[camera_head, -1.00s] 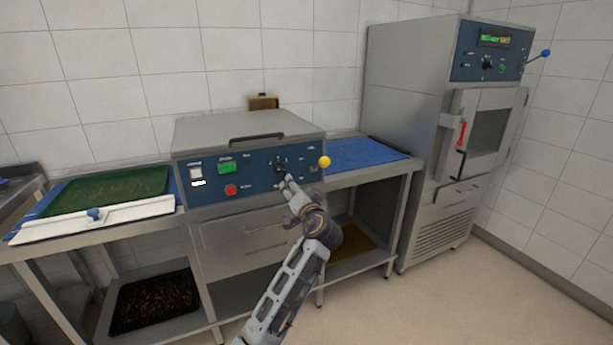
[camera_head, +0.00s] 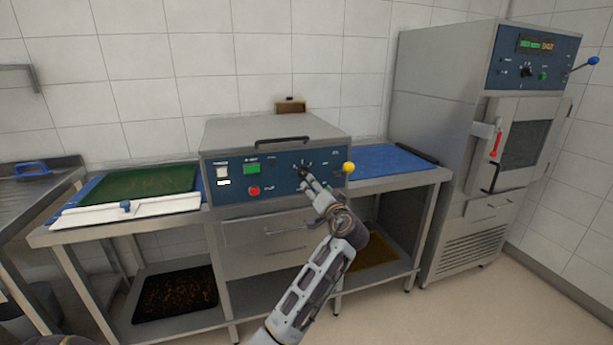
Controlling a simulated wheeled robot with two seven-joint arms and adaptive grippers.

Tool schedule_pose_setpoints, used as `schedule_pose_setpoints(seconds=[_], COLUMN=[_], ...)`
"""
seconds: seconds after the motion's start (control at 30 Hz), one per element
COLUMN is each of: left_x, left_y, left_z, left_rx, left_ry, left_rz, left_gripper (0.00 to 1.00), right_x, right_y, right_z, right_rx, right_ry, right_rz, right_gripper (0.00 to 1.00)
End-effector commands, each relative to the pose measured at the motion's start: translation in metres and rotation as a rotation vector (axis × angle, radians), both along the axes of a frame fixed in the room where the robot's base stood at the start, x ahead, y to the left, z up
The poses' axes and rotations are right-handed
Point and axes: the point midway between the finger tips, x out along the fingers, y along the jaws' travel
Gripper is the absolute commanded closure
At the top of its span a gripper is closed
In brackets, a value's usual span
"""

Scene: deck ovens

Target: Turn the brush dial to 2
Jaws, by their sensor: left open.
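The machine's blue control panel (camera_head: 285,172) faces me in the middle of the head view. Its black brush dial (camera_head: 302,170) is small and partly hidden behind my fingertips. My left gripper (camera_head: 308,181) is open, with its fingertips at the dial. I cannot tell whether the fingers touch the dial or sit around it. The dial's setting is too small to read. My right gripper is not in view.
A green tray (camera_head: 130,185) lies left and a blue mat (camera_head: 385,159) right. A tall oven cabinet (camera_head: 440,130) stands at the right.

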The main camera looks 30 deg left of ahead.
Motion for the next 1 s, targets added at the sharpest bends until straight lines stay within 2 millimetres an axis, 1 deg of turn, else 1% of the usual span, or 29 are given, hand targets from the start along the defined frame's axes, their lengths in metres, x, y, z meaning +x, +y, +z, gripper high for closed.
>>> schedule_pose_setpoints(seconds=[0.1, 0.43, 0.7, 1.0], left_x=[0.010, 0.038, 0.058, 0.072], left_y=[0.013, 0.045, 0.069, 0.086], left_z=[0.000, 0.000, 0.000, 0.000], left_rx=[0.002, 0.001, 0.001, 0.001], left_ry=[0.001, 0.001, 0.001, 0.001], left_rz=[0.003, 0.001, 0.001, 0.001], left_gripper=[0.38, 0.38, 0.38, 0.38], right_x=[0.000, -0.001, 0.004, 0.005], right_y=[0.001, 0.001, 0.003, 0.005], right_z=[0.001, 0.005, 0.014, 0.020], right_rx=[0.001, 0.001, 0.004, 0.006], right_ry=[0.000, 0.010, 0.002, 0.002], right_rz=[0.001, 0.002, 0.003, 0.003], right_gripper=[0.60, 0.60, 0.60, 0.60])
